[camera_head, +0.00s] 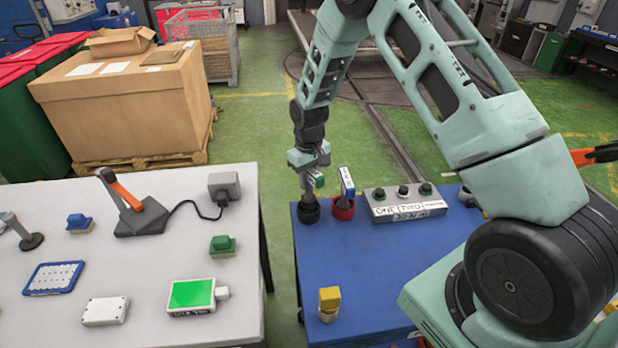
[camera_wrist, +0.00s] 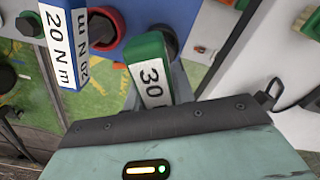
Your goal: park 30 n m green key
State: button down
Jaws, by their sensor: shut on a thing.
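The green key (camera_wrist: 148,52) has a white label reading 30 and is held between the fingers of my gripper (camera_wrist: 157,95). In the head view my gripper (camera_head: 309,168) points down over a black cup (camera_head: 309,214) at the left back of the blue table, with the green key (camera_head: 320,182) at its tip. The wrist view shows the dark cup (camera_wrist: 170,38) just behind the key. I cannot tell whether the key's lower end is inside the cup. A blue key labelled 20 N m (camera_wrist: 62,45) stands in the red cup (camera_wrist: 103,28) beside it.
A grey box (camera_head: 405,208) with several dark knobs and a handwritten label stands right of the red cup. A yellow block (camera_head: 329,299) sits nearer on the blue table (camera_head: 375,275). The grey table (camera_head: 150,260) at left holds a green block (camera_head: 222,245), a display and tools.

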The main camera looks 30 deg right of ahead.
aim_at(309, 189)
jog(key=shift+f+b, duration=1.55)
jog(key=shift+f, duration=0.75)
jog(key=c, duration=1.1)
grip_release()
jog(key=shift+r, duration=0.1)
notch_tip(309, 189, up, 17)
jog(key=b, duration=0.4)
jog(key=shift+r, duration=0.15)
